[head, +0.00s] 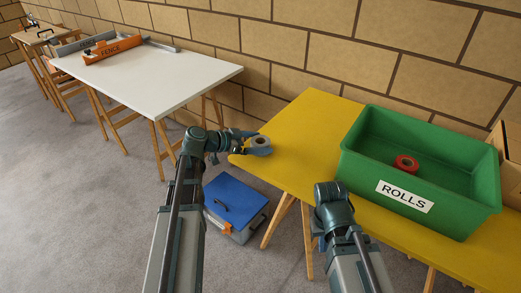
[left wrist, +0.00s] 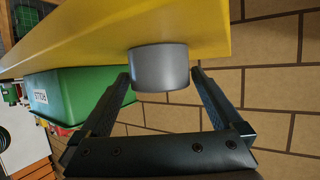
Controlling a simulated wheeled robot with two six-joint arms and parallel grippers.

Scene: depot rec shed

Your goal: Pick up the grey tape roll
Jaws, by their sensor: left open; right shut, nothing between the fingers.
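The grey tape roll (head: 260,142) lies flat near the left end of the yellow table (head: 290,135). In the left wrist view the grey tape roll (left wrist: 160,70) sits between the fingertips of my left gripper (left wrist: 160,80), with a gap on each side. My left gripper (head: 247,143) is open and reaches in from the left at table height. My right gripper (head: 319,240) is shut and empty, low in front of the yellow table and mostly hidden by its own arm.
A green bin (head: 365,165) labelled ROLLS stands on the yellow table and holds a red tape roll (head: 406,163). A cardboard box (head: 512,150) is at the far right. A blue-lidded box (head: 235,197) is on the floor. A white table (head: 150,80) stands to the left.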

